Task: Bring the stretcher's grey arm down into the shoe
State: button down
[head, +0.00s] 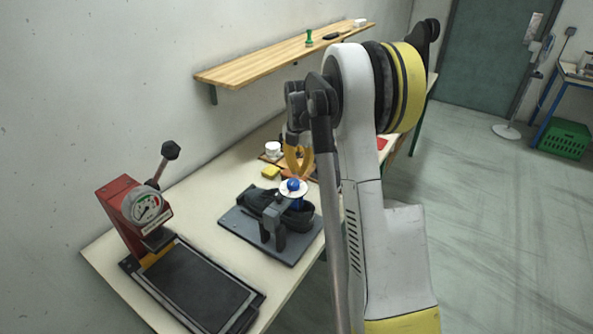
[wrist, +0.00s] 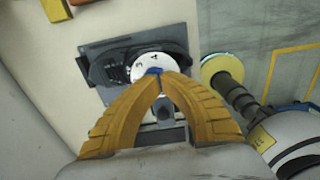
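The stretcher stands on a dark grey base plate (head: 238,224) on the bench. A grey upright frame (head: 273,238) rises at its near side, beside a black shoe (head: 256,200). A white disc (head: 293,195) with a blue knob (head: 293,184) sits above the shoe. Exact contact with the knob is unclear. I cannot tell the grey arm's angle; disc and fingers hide part.
A red press with a gauge (head: 142,207) and its black plate (head: 195,285) stand left on the bench. A wooden shelf (head: 285,55) hangs above. Open floor lies right.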

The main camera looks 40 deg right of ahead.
jog(key=w+d+f+b, duration=0.1)
jog(key=d+f+b, duration=0.1)
jog(key=f, duration=0.3)
jog(key=shift+w+d+f+b, duration=0.15)
jog(key=shift+d+f+b, duration=0.2)
jog(key=shift+d, duration=0.55)
